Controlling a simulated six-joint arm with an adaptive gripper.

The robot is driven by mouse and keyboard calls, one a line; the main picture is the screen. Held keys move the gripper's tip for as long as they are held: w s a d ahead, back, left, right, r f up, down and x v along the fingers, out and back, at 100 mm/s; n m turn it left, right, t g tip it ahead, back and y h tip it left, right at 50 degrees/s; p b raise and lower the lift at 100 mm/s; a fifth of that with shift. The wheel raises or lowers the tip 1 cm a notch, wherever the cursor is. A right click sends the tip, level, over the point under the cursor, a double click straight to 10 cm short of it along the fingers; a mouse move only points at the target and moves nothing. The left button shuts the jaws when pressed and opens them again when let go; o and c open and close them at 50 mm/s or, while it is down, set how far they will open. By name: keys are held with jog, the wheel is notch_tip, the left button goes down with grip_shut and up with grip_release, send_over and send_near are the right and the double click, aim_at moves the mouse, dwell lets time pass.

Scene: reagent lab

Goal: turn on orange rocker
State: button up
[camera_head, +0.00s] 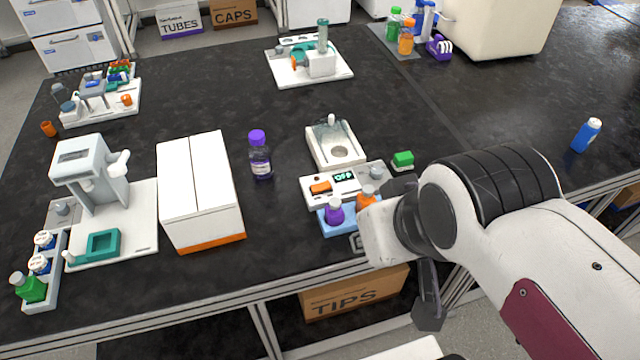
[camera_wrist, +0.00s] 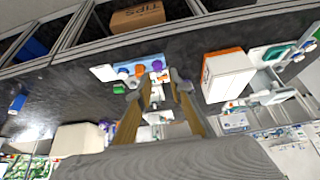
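The orange rocker (camera_head: 320,187) is on the front panel of a white device (camera_head: 310,199), left of a small display (camera_head: 343,177) that reads OFF. In the wrist view, a small orange patch (camera_wrist: 163,77) between my fingertips looks like the rocker, but it is too small to be sure. My gripper (camera_wrist: 164,85) is open and empty, its two fingers apart. In the head view my wrist is right of the device and in front of its right side, apart from the rocker.
A blue rack (camera_head: 327,227) with a purple flask (camera_head: 334,211) and an orange flask (camera_head: 367,197) stands just before the device. A green-topped block (camera_head: 402,160) is to its right. A purple-capped bottle (camera_head: 260,155) and a large white box (camera_head: 200,190) are to its left.

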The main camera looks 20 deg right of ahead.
grip_shut()
jog(key=g, duration=0.2)
send_over(325, 184)
jog(key=s+a, duration=0.2)
jog(key=s, duration=0.2)
notch_tip(325, 184, down, 8)
jog(key=shift+d+f+h, duration=0.15)
jog(key=shift+d+h, duration=0.1)
jog(key=shift+h, duration=0.05)
jog(key=shift+w+f, duration=0.1)
jog(key=shift+f, duration=0.05)
jog(key=x, duration=0.8)
jog(key=s+x, duration=0.1)
jog(key=x, duration=0.3)
jog(key=shift+d+f, duration=0.2)
jog(key=shift+f, duration=0.15)
jog(key=shift+d+f, duration=0.1)
jog(key=shift+f, duration=0.5)
